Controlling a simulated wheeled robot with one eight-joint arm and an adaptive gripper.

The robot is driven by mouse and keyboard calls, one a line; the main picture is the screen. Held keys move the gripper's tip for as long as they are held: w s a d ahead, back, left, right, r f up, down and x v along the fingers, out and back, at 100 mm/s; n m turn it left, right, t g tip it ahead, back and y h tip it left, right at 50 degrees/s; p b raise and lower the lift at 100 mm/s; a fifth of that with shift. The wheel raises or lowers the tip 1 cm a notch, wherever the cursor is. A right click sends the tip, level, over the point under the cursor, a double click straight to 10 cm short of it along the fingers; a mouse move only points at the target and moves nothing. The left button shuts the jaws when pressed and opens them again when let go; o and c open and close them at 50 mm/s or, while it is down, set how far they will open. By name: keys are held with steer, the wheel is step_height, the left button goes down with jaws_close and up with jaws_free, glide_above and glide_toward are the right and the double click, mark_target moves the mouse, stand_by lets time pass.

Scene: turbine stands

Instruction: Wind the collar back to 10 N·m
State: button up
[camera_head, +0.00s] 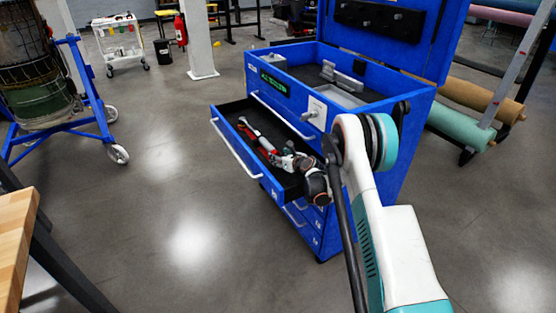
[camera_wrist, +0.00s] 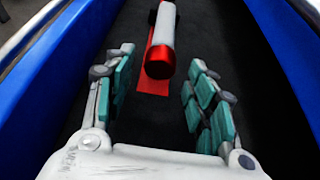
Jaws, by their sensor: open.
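The torque tool (camera_head: 252,136), with a red part and a pale shaft, lies in the open drawer of the blue cabinet. In the wrist view its white and red cylindrical end (camera_wrist: 160,55) points toward me. My gripper (camera_head: 281,156) is inside the drawer near this end. In the wrist view my gripper (camera_wrist: 161,72) is open, one teal-padded finger on each side, with the red end between or just beyond the fingertips. I see no contact. The collar's scale cannot be read.
The drawer (camera_head: 237,151) has a dark floor and blue walls close on both sides of my gripper. A flat red strip (camera_wrist: 152,84) lies by the tool. The cabinet's open top tray (camera_head: 300,72) is above. A wooden bench (camera_head: 15,245) stands at left; floor between is clear.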

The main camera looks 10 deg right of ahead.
steer(key=shift+x, duration=1.15)
steer(key=c, duration=1.1)
steer(key=shift+d+m+y, duration=0.1)
steer(key=shift+m+y, duration=0.7)
steer(key=shift+m, duration=0.3)
steer(key=o, duration=1.1)
